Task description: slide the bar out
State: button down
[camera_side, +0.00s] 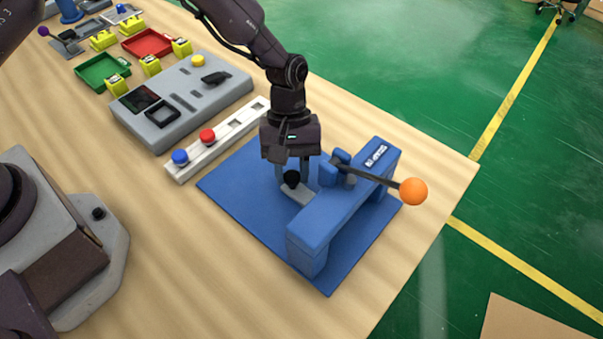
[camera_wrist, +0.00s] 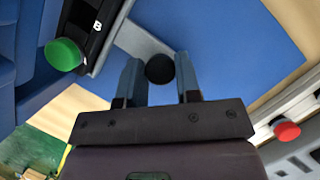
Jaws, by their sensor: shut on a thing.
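A grey bar (camera_side: 299,193) with a black round knob (camera_side: 291,179) at its near end sticks out from the blue bridge-shaped fixture (camera_side: 331,214) on a blue mat (camera_side: 238,189). My gripper (camera_side: 292,176) points down over the mat, its two fingers on either side of the knob. In the wrist view, the knob (camera_wrist: 160,69) sits between the blue-grey fingertips (camera_wrist: 160,65), and the grey bar (camera_wrist: 140,43) runs up and left from it towards the fixture. The fixture hides the bar's far end.
A black lever with an orange ball (camera_side: 413,191) crosses over the fixture close to my gripper's right. A green knob (camera_wrist: 63,54) shows beside the fixture in the wrist view. A white strip with blue and red buttons (camera_side: 207,136) lies left of the mat.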

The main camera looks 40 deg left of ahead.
jog(key=a, duration=1.3)
jog(key=shift+a, duration=0.1)
jog(key=shift+a, duration=0.1)
jog(key=c, duration=1)
grip_release()
jog(key=shift+o, duration=0.9)
jog(key=v, duration=1.3)
